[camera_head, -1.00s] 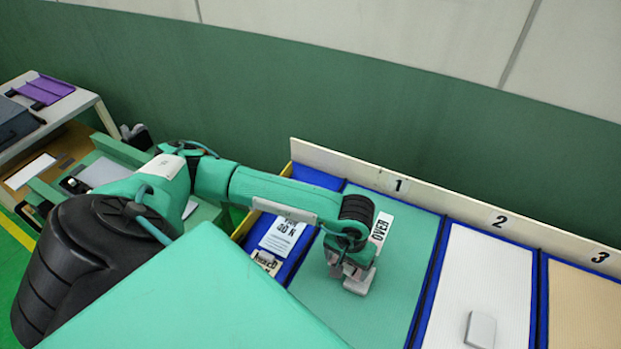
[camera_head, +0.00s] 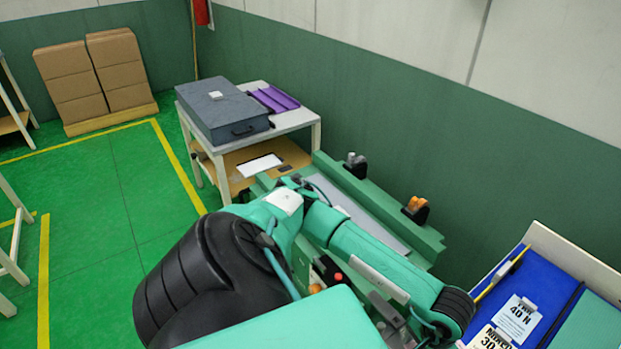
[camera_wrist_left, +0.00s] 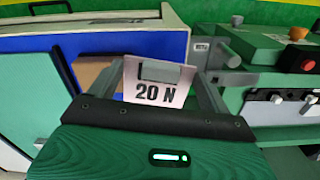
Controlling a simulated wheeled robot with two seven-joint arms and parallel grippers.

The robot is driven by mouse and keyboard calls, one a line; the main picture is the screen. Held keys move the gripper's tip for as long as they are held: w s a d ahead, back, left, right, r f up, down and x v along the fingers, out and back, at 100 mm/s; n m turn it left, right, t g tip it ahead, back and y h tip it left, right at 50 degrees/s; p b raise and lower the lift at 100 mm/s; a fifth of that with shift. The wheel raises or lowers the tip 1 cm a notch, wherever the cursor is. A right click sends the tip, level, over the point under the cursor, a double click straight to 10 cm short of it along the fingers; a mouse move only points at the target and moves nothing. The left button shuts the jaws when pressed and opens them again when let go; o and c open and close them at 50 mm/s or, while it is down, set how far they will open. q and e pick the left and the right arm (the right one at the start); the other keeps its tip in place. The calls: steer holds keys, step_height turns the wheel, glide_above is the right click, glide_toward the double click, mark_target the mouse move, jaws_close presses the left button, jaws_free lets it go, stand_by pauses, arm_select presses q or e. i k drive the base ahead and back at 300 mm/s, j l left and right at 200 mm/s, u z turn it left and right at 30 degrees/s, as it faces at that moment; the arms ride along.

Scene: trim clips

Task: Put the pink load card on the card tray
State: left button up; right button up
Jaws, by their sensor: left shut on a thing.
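The pale pink load card (camera_wrist_left: 133,84), printed "20 N", is between the fingers of my left gripper (camera_wrist_left: 160,72) in the left wrist view. The gripper is shut on it, with the print facing the wrist camera. In the head view my left gripper (camera_head: 400,335) is at the bottom edge, partly cut off, and the card cannot be made out there. A purple tray (camera_head: 273,98) lies on the side table, well beyond the gripper. I cannot tell for certain that this is the card tray. My right gripper is not in view.
White cards marked 40 N (camera_head: 517,318) and 30 (camera_head: 488,340) lie in the blue compartment (camera_head: 480,312) at right. A dark grey case (camera_head: 222,108) stands beside the purple tray on the side table (camera_head: 297,119). A green fixture (camera_head: 425,240) with knobs lies between table and compartment.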

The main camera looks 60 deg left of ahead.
mark_target(259, 164)
steer(key=k+j, duration=0.1)
steer(key=j, duration=0.4)
steer(key=k+j+u, duration=0.15)
steer(key=j, duration=0.9)
steer(key=k+j+u, duration=0.1)
steer(key=j, duration=0.4)
steer(key=i+j, duration=0.1)
steer(key=j, duration=0.35)
steer(key=i+j+u, duration=0.1)
steer(key=j, duration=0.4)
steer(key=i+j, duration=0.1)
steer(key=j, duration=0.35)
steer(key=i+j+u, duration=0.15)
steer(key=j, duration=0.3)
